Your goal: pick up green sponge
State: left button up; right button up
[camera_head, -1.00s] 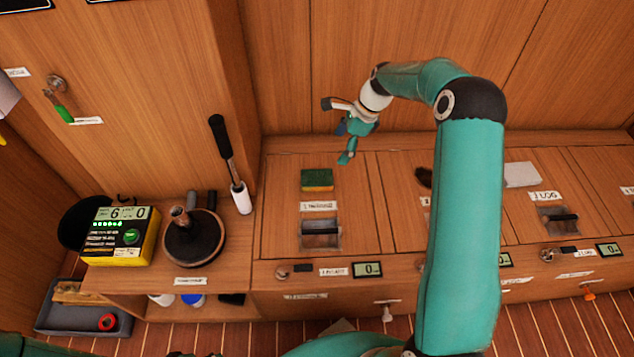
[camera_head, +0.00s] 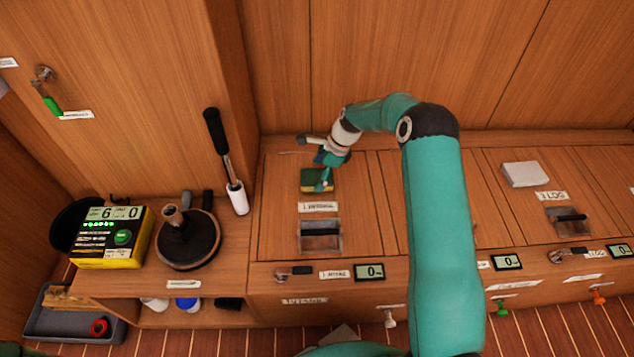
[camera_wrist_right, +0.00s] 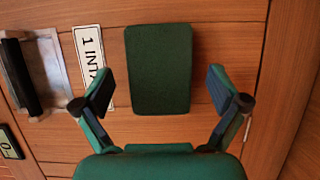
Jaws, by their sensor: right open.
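The green sponge (camera_head: 312,181) lies flat on the wooden bench top, behind a white label and a recessed handle. It has a dark green top and a yellowish side. My right gripper (camera_head: 324,180) is over the sponge in the head view and hides part of it. In the right wrist view the sponge (camera_wrist_right: 158,69) lies ahead, between the lines of the two open fingers of the gripper (camera_wrist_right: 162,92). The fingers stand apart on either side, with nothing between them touching. My left gripper is not in view.
A recessed handle (camera_head: 320,236) and a label (camera_head: 318,207) lie in front of the sponge. To the left stand a black winch (camera_head: 187,240), a yellow meter box (camera_head: 112,237) and a black-handled roller (camera_head: 228,165). A white block (camera_head: 524,174) lies at right. A wooden wall rises behind.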

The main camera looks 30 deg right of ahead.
jog(key=shift+x, duration=0.75)
jog(key=shift+f, duration=0.2)
jog(key=c, duration=0.8)
